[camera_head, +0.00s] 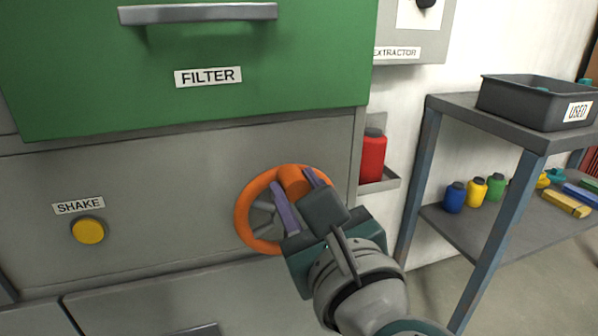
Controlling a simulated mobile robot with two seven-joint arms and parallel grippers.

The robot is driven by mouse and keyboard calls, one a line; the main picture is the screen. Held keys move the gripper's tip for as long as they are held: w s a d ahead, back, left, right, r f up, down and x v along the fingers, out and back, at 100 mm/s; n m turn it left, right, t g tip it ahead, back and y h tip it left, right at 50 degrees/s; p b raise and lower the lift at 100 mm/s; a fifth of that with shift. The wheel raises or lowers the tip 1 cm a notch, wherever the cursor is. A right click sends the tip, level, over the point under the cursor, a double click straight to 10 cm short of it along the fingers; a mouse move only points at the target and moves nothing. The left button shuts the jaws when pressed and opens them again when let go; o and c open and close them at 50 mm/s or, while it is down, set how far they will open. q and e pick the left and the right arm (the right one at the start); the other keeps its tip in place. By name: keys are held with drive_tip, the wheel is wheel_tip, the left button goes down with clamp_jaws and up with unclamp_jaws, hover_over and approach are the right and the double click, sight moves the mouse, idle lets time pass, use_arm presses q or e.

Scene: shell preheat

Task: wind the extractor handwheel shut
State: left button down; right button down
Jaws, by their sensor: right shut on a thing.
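The orange handwheel (243,213) with grey spokes is on the grey cabinet front, below the green drawer marked FILTER. My right gripper (297,190) is shut on the wheel's orange knob (292,178) at the top of the rim, with a purple finger on each side of it. The gripper and wrist hide the wheel's lower right part. My left gripper is not in view. A grey panel marked EXTRACTOR (397,52) with a dark knob is on the wall at the upper right.
The green drawer (290,60) has a grey bar handle. A yellow SHAKE button (88,230) is at the left. A red bottle (372,156) stands in a small wall holder right of the cabinet. A shelf unit (450,108) at the right bears a dark USED bin (510,100) and several small bottles.

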drive_tip(key=c, duration=0.5)
unclamp_jaws()
drive_tip(key=shift+a, duration=0.1)
drive_tip(key=p+v, duration=0.1)
drive_tip(key=v, duration=0.9)
drive_tip(key=shift+p, duration=0.3)
